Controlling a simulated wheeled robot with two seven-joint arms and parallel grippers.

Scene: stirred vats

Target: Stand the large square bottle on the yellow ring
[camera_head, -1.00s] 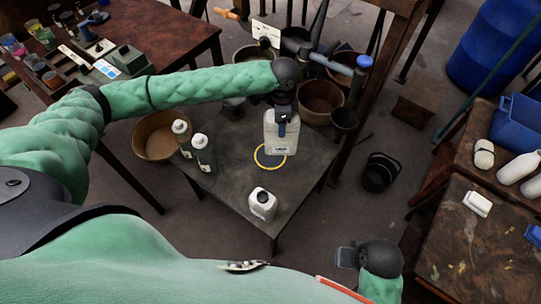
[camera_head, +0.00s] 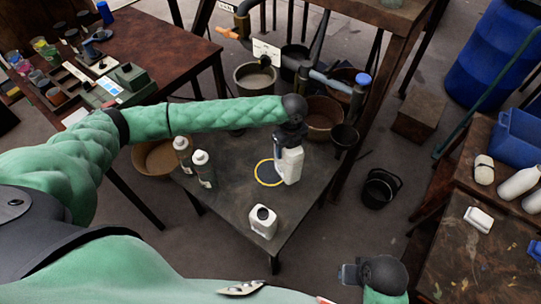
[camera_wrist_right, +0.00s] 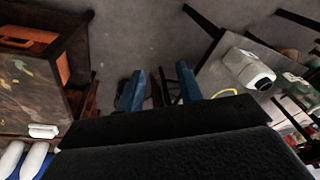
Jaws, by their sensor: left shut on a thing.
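The large square bottle (camera_head: 289,166) is white and upright in the head view, over the table's right part. My left gripper (camera_head: 291,141) is shut on its top. The yellow ring (camera_head: 257,178) lies flat on the dark table; the bottle covers its right edge. The bottle's base shows at the ring's right side rather than its middle, and I cannot tell whether it touches the table. A yellow arc of the ring also shows in the right wrist view (camera_wrist_right: 223,93). My right gripper (camera_head: 346,273) is empty and away from the table; its blue fingers stand apart in the wrist view (camera_wrist_right: 160,92).
A smaller white bottle (camera_head: 263,223) stands near the table's front corner. A black bucket (camera_head: 380,190) is on the floor at right. The small table (camera_head: 232,205) is otherwise mostly clear.

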